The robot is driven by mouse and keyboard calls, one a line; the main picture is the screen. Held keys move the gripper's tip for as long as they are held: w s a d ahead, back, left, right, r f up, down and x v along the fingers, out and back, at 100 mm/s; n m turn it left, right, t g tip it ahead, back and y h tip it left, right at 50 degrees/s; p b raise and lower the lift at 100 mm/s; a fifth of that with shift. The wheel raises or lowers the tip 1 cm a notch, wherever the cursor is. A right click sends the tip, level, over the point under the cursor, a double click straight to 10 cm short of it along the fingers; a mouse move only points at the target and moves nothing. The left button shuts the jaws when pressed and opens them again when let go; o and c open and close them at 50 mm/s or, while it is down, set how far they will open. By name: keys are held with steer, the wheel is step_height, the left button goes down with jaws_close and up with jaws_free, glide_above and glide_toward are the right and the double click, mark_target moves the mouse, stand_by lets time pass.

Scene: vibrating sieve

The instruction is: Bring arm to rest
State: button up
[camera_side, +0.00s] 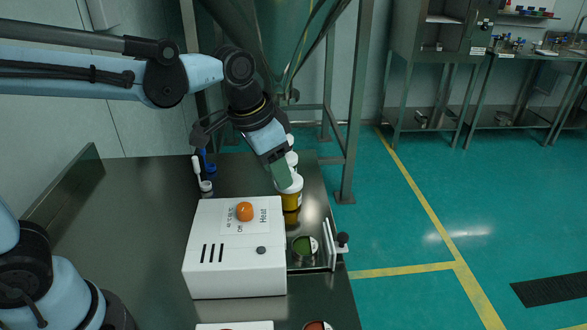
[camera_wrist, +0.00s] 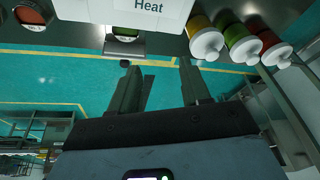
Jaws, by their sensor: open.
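My gripper (camera_side: 281,178) is at the end of my bent arm, above the dark metal bench (camera_side: 110,215), pointing down and to the right in the side view. In the wrist view my gripper (camera_wrist: 158,72) has its two fingers apart with nothing between them. In the side view its tip overlaps a bottle with a white lid and yellow contents (camera_side: 292,196). I cannot tell from this view how far apart they are. The wrist view shows the yellow bottle (camera_wrist: 203,36) off to the side of the fingers, with a green bottle and a red bottle beside it.
A white heater box (camera_side: 235,275) with an orange knob (camera_side: 244,211) stands on the bench. A dish with green contents (camera_side: 304,245) lies to its right, near a small stand (camera_side: 331,245). Blue and white tools (camera_side: 205,170) stand behind. A metal frame post (camera_side: 354,110) rises nearby.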

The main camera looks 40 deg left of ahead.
steer(key=s+a+n+t, duration=0.1)
steer(key=s+a, duration=0.1)
steer(key=s+a+f+n+t, duration=0.1)
steer(key=s+a, duration=0.1)
steer(key=s, duration=0.1)
steer(key=s+a+n+t, duration=0.1)
steer(key=s+a+n, duration=0.1)
steer(key=a, duration=0.1)
steer(key=shift+s+a+f+y, duration=0.1)
steer(key=shift+s+f+y, duration=0.2)
steer(key=shift+s+f, duration=0.05)
steer(key=shift+s+a+f+t, duration=0.3)
steer(key=shift+s, duration=0.1)
